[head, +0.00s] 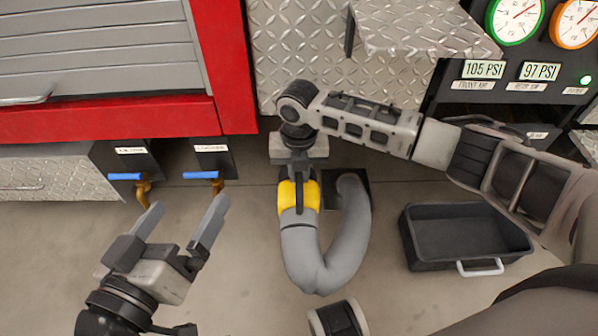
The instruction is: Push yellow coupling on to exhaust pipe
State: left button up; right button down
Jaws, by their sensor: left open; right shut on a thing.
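The yellow coupling (285,196) sits on the end of a thick grey hose (318,268), near the middle of the head view. The hose bends in a U and its other end meets a dark floor plate (363,190). My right gripper (299,200) comes down from above and is shut on the coupling; a dark finger crosses its front. The arm hides what lies just behind the coupling. I cannot clearly pick out an exhaust pipe apart from this hose. My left gripper (181,224) is open and empty, left of the coupling and below the blue-handled valves.
Two blue-handled valves (201,175) stand at the left under a red cabinet (228,65). A diamond-plate bumper (290,45) is behind. A black tray (425,253) lies on the floor at right. Gauges (515,18) are at upper right. Floor between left gripper and hose is clear.

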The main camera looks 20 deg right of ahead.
pick_arm(q)
jog(key=shift+f, duration=0.2)
pick_arm(e)
jog(key=shift+w+d+r, duration=0.1)
jog(key=shift+w, duration=0.45)
jog(key=c, duration=1.3)
grip_release()
jog(key=shift+s, duration=0.1)
notch_tip(320, 180, up, 4)
jog(key=shift+f+p, duration=0.15)
jog(key=shift+p, duration=0.9)
pick_arm(q)
jog(key=a+f+m+g+y+p, duration=0.1)
jog(key=a+f+g+y+p, duration=0.2)
jog(key=f+p, duration=0.3)
jog(key=shift+s+f+g, duration=0.45)
jog(key=shift+f+g, duration=0.15)
jog(key=shift+f, duration=0.3)
pick_arm(e)
jog(key=s+a+r, duration=0.1)
jog(key=s+r, duration=0.2)
jog(key=s, duration=0.1)
jog(key=s+a+r, duration=0.1)
jog(key=s+r, duration=0.2)
jog(key=s, duration=0.2)
jog(key=s+a+r, duration=0.1)
jog(key=s+r, duration=0.2)
jog(key=s, duration=0.1)
jog(key=shift+s+a+r, duration=0.15)
jog(key=shift+a, duration=0.25)
